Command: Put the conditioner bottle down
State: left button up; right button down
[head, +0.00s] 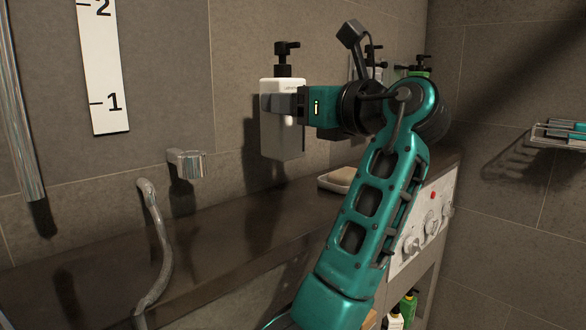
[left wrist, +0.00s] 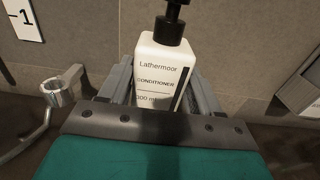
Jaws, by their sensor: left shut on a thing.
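The conditioner bottle (head: 283,138) is white with a black pump top and stands upright in my left gripper (head: 284,104). In the left wrist view the bottle (left wrist: 163,65) shows its label, "Lathermoor CONDITIONER", facing the camera. My left gripper's fingers (left wrist: 160,88) are shut on it, one on each side. In the head view the bottle's base appears above the dark ledge (head: 235,225), close to the tiled wall; the exact gap is hard to tell. My right gripper is not in view.
A pale soap dish (head: 338,181) sits on the ledge right of the bottle. More pump bottles (head: 419,66) show partly behind my arm. A metal wall holder (head: 187,164) and a curved pipe (head: 158,245) are at left. The ledge between pipe and dish looks clear.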

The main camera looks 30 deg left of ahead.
aim_at(295, 158)
pick_arm(q)
notch_tip(295, 158, down, 4)
jog(key=shift+w+f+b, duration=0.1)
jog(key=shift+f+b, duration=0.15)
jog(key=shift+b, duration=0.1)
notch_tip(295, 158, down, 4)
jog(key=shift+f+b, duration=0.25)
jog(key=shift+b, duration=0.35)
jog(key=o, duration=1.1)
jog(key=shift+c, duration=0.2)
jog(key=p+v, duration=0.1)
jog(key=v, duration=0.6)
jog(key=shift+d, duration=0.3)
